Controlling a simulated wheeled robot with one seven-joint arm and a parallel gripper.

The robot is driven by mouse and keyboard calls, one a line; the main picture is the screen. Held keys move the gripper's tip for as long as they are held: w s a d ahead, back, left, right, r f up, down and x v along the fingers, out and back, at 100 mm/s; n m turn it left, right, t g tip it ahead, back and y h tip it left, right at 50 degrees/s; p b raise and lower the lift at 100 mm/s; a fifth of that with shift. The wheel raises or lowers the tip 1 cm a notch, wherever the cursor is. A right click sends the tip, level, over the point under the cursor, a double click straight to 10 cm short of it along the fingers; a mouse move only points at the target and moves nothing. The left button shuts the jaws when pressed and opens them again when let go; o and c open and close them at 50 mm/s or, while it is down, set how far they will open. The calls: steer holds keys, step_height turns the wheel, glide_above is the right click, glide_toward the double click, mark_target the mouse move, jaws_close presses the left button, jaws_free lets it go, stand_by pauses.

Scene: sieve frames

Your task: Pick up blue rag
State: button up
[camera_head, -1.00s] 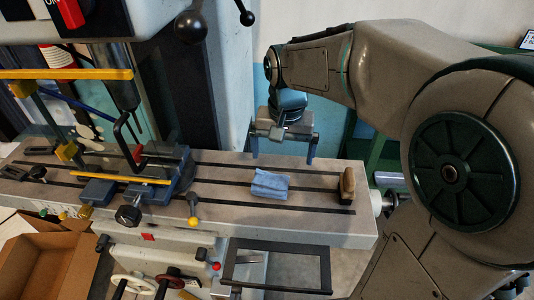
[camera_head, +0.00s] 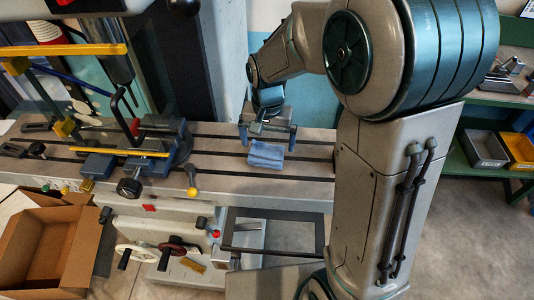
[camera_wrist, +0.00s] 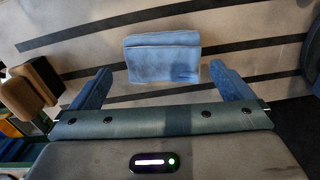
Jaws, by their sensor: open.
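The blue rag (camera_head: 266,154) lies folded on the grey slotted machine table (camera_head: 225,172). In the wrist view the rag (camera_wrist: 162,57) lies ahead of my gripper, roughly centred between the two fingers. My gripper (camera_head: 267,142) is open and empty, with its fingers apart on either side just behind the rag in the head view. In the wrist view the fingers of my gripper (camera_wrist: 160,84) show at left and right. I cannot tell the exact height of the fingertips above the table.
A blue vise (camera_head: 150,150) with a yellow bar stands left of the rag. A yellow-knobbed lever (camera_head: 191,190) is at the table's front edge. A wooden-handled block (camera_wrist: 35,82) shows left in the wrist view. A cardboard box (camera_head: 50,245) sits on the floor at left.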

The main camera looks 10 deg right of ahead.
mark_target(267, 150)
steer(key=shift+w+a+f+p, duration=0.15)
steer(key=shift+f+p, duration=0.25)
steer(key=shift+f, duration=1.85)
steer(key=c, duration=0.8)
steer(key=shift+r, duration=0.1)
steer(key=shift+w+r, duration=0.1)
steer(key=shift+r, duration=0.35)
steer(key=r, duration=0.1)
steer(key=r+b, duration=0.1)
steer(key=r, duration=0.1)
steer(key=shift+s+r, duration=0.2)
steer(key=shift+s, duration=0.15)
steer(key=s+d+r+b, duration=0.1)
steer(key=s+r, duration=0.5)
steer(key=s, duration=0.5)
steer(key=shift+d+r+b, duration=0.3)
steer(key=shift+d+b, duration=0.05)
steer(key=shift+b, duration=0.05)
